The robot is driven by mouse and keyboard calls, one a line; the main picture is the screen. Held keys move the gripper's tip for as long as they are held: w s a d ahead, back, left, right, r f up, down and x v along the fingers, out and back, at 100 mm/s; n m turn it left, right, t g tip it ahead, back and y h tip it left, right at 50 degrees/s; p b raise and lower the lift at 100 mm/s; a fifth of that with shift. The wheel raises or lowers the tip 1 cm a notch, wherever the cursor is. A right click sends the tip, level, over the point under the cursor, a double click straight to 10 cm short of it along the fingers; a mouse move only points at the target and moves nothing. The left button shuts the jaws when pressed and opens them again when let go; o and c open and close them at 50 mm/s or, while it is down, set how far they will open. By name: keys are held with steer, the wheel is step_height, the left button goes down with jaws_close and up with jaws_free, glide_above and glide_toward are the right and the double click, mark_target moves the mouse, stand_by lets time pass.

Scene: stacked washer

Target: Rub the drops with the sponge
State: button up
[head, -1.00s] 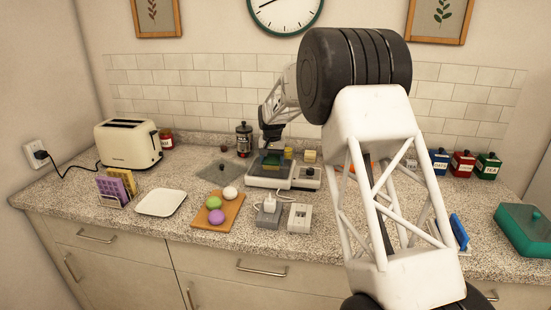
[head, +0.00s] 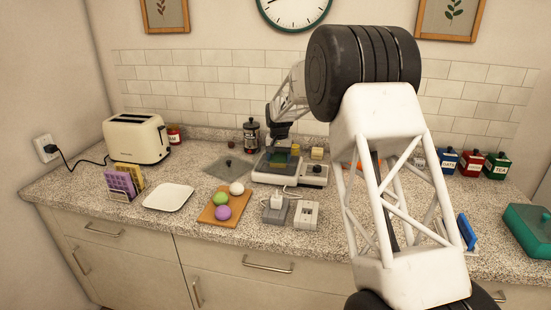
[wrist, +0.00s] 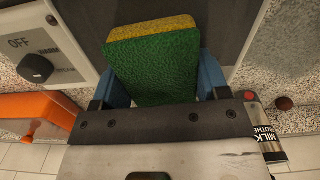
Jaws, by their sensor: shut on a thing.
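My gripper (wrist: 160,85) has blue fingers shut on a sponge (wrist: 155,70) with a green face and a yellow layer at its far edge. In the head view, the sponge (head: 283,158) is a small green patch over the dark plate (head: 270,164) of a light-coloured warmer. My gripper (head: 281,150) is above it there. In the wrist view, the dark plate (wrist: 205,12) lies behind the sponge. I cannot tell whether the sponge touches it. No drops can be made out.
The warmer's dial (wrist: 36,67) is left of the sponge in the wrist view, with OFF and WARM markings. A milk frother canister (head: 251,136) stands behind left of the warmer.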

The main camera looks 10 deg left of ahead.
mark_target(283, 157)
steer(key=shift+d, duration=0.9)
steer(key=shift+a+r, duration=0.1)
steer(key=shift+r, duration=4)
steer(key=shift+s+d, duration=0.45)
steer(key=shift+d, duration=0.2)
steer(key=s+d+f+m, duration=0.1)
steer(key=s+d+f, duration=0.1)
steer(key=s+d, duration=0.7)
steer(key=s+d+f+m, duration=0.2)
steer(key=s+d, duration=0.7)
steer(key=s, duration=0.5)
steer(key=s+d+f+m, duration=0.2)
steer(key=s+d+f, duration=0.2)
steer(key=s+d, duration=0.5)
steer(key=shift+s+d, duration=0.2)
steer(key=shift+s, duration=1.35)
steer(key=shift+s+d+f+m, duration=0.2)
steer(key=shift+s+d+m, duration=0.1)
steer(key=shift+s, duration=0.4)
steer(key=shift+w, duration=0.1)
